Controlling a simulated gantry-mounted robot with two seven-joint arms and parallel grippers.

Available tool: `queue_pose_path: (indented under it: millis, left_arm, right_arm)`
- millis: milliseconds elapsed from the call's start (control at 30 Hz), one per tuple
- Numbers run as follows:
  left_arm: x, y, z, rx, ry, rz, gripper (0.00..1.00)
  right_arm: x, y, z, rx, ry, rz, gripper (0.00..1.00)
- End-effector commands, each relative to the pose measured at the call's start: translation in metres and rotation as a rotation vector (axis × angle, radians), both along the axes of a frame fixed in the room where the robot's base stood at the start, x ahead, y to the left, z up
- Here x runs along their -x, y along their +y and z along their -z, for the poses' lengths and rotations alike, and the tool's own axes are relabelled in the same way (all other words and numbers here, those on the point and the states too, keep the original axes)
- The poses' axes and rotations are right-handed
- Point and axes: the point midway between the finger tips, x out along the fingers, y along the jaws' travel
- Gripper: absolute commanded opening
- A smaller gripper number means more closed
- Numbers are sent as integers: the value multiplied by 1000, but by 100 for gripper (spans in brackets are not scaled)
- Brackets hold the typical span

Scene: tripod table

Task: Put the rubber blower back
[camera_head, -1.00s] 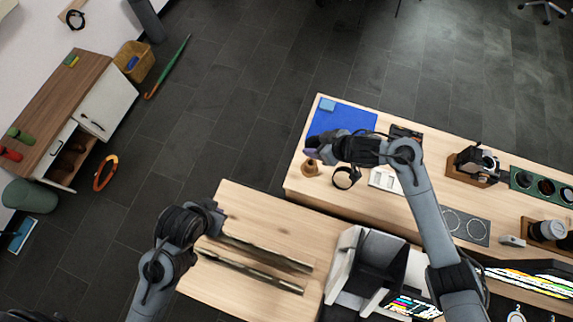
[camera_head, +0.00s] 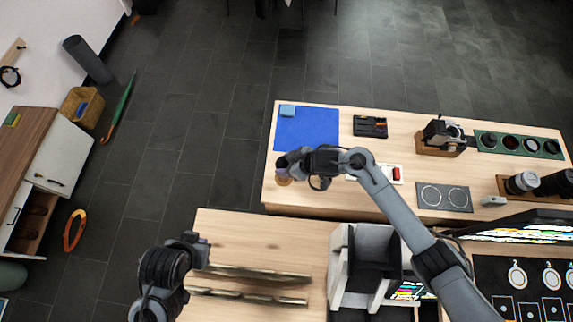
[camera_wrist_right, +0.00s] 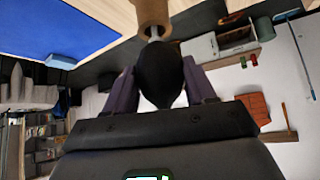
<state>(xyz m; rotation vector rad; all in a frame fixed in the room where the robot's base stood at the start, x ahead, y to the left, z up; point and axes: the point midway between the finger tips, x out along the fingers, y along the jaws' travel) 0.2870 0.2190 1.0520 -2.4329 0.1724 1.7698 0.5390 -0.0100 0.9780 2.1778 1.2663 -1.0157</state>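The rubber blower (camera_wrist_right: 160,75) is a black bulb with a thin grey nozzle, seen in the right wrist view. My right gripper (camera_wrist_right: 162,88) has its two purple fingers on either side of the bulb, apparently touching it. The nozzle points at a round wooden holder (camera_wrist_right: 152,12) and meets its edge in the picture; I cannot tell whether the tip is inside. In the head view my right gripper (camera_head: 284,160) is just above the wooden holder (camera_head: 283,181), and the bulb is not clear there. My left gripper (camera_head: 197,243) is over the near table, its fingers unclear.
The blue mat (camera_head: 305,130) with a light blue block (camera_head: 287,111) lies behind the holder. A black tray (camera_head: 370,127) and a camera on a wooden stand (camera_head: 443,149) stand to the right. Slotted wooden rails (camera_head: 250,274) lie near my left arm.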

Motion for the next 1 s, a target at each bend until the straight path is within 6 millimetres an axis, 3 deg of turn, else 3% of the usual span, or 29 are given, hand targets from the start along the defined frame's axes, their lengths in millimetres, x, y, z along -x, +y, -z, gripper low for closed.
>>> queue_pose_path:
  millis: [100, 700, 733, 867, 1000]
  left_arm:
    - [0, 0, 1, 0, 0, 0, 0]
    - [0, -2, 6, 7, 1, -4, 0]
    - [0, -2, 5, 7, 1, -4, 0]
    - [0, -1, 5, 7, 1, -4, 0]
    - [0, -1, 5, 7, 1, -4, 0]
  right_arm:
    - [0, 0, 11, -1, 0, 1, 51]
    - [0, 0, 22, -1, 0, -1, 51]
    - [0, 0, 21, 0, 0, 0, 60]
    - [0, 0, 20, 0, 0, 0, 79]
    - [0, 0, 20, -1, 0, 0, 80]
